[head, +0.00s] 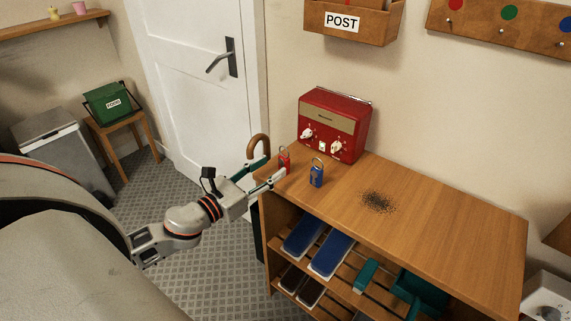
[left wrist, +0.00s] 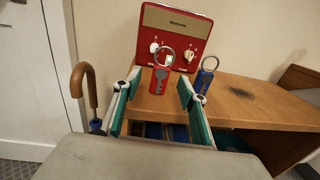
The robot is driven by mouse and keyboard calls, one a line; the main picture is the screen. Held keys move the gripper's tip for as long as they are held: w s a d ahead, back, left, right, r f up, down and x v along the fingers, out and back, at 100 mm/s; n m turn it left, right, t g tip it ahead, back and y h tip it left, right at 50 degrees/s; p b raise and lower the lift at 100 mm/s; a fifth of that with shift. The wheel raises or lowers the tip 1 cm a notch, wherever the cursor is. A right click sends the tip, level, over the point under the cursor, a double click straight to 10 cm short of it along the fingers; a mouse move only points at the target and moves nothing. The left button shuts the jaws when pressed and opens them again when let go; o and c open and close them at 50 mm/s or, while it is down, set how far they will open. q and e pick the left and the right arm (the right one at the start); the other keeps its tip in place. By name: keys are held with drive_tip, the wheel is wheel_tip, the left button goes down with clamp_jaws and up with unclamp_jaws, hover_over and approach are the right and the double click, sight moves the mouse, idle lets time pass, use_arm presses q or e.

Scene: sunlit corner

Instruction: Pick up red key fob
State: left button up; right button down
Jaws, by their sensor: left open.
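The red key fob (head: 285,161) stands upright near the left end of the wooden cabinet top, with a metal ring on top and a dark key mark on its face. In the left wrist view the red fob (left wrist: 160,81) shows between the two finger tips. My left gripper (head: 270,172) is open at the left edge of the cabinet top, its fingers pointing toward the red fob. In the left wrist view the gripper (left wrist: 157,91) has teal pads and holds nothing. Whether either finger touches the fob, I cannot tell. My right gripper is not in view.
A blue key fob (head: 317,178) stands just right of the red one, close to the right finger. A red box with knobs (head: 335,125) stands behind. A hooked brown handle (head: 259,145) rises left of the cabinet (head: 440,215). The top's right side is clear apart from dark specks (head: 378,201).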

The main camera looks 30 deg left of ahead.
sight(282, 163)
use_arm(q)
drive_tip(key=shift+w+d+f, duration=0.1)
drive_tip(key=shift+w+d, duration=0.1)
drive_tip(key=shift+w, duration=0.8)
drive_tip(key=shift+w+d+f, duration=0.1)
drive_tip(key=shift+w+d, duration=0.1)
drive_tip(key=shift+w, duration=0.8)
drive_tip(key=shift+w+d+f, duration=0.1)
drive_tip(key=shift+w+d, duration=0.1)
drive_tip(key=shift+w, duration=0.8)
clamp_jaws()
